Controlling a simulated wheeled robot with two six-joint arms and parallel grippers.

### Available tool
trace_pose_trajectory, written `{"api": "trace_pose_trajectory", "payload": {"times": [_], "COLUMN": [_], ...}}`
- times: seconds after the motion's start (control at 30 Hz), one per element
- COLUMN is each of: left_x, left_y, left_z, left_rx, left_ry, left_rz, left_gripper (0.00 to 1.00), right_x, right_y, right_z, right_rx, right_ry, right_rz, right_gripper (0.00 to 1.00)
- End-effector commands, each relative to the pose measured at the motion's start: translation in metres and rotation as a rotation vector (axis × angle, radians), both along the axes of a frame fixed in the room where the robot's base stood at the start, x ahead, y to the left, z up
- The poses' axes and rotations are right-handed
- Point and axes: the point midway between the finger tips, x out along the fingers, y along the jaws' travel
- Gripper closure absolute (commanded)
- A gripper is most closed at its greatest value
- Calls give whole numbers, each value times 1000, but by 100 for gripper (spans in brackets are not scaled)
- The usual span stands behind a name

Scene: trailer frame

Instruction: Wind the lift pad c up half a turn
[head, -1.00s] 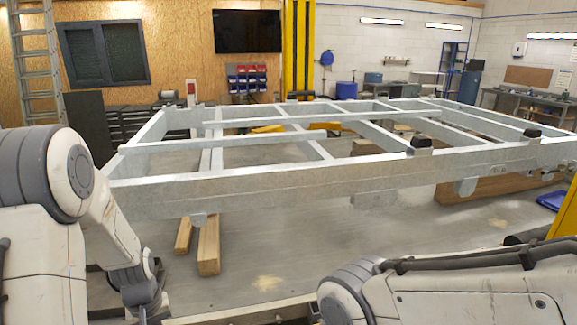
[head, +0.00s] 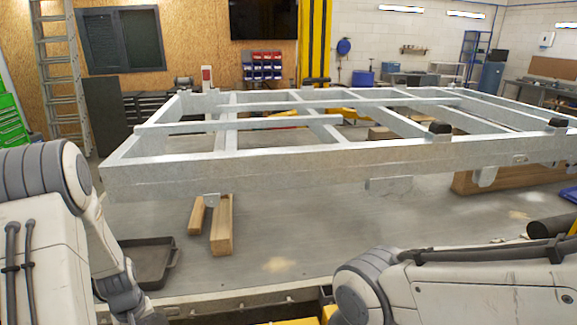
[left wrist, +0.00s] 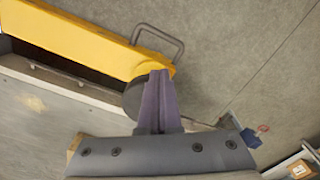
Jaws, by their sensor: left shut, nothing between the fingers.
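My left gripper (left wrist: 158,75) shows in the left wrist view with its two grey-purple fingers closed together and empty. A dark round disc (left wrist: 134,98), which looks like a lift pad, sits at the end of a yellow lift arm (left wrist: 95,35), just left of and partly behind the fingers. I cannot tell whether the fingers touch it, nor whether it is pad c. In the head view both grippers are out of sight; my arms show at the lower left and lower right.
A galvanised trailer frame (head: 300,165) spans the head view at mid-height. Wooden blocks (head: 222,225) stand under it. A black tray (head: 145,262) lies on the floor at the left. A bent metal handle (left wrist: 180,45) stands out beside the yellow arm.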

Motion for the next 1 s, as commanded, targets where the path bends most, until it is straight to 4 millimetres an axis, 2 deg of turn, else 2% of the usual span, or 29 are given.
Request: {"api": "trace_pose_trajectory", "payload": {"times": [0.1,1.0], "left_x": [0,6], "left_y": [0,2], "left_z": [-7,-5], "left_rx": [0,0], "left_ry": [0,0], "left_rz": [0,0], "left_gripper": [100,100], "right_x": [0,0], "right_y": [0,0], "right_z": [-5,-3], "right_rx": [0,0], "right_ry": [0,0], "right_rz": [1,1], "right_gripper": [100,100]}}
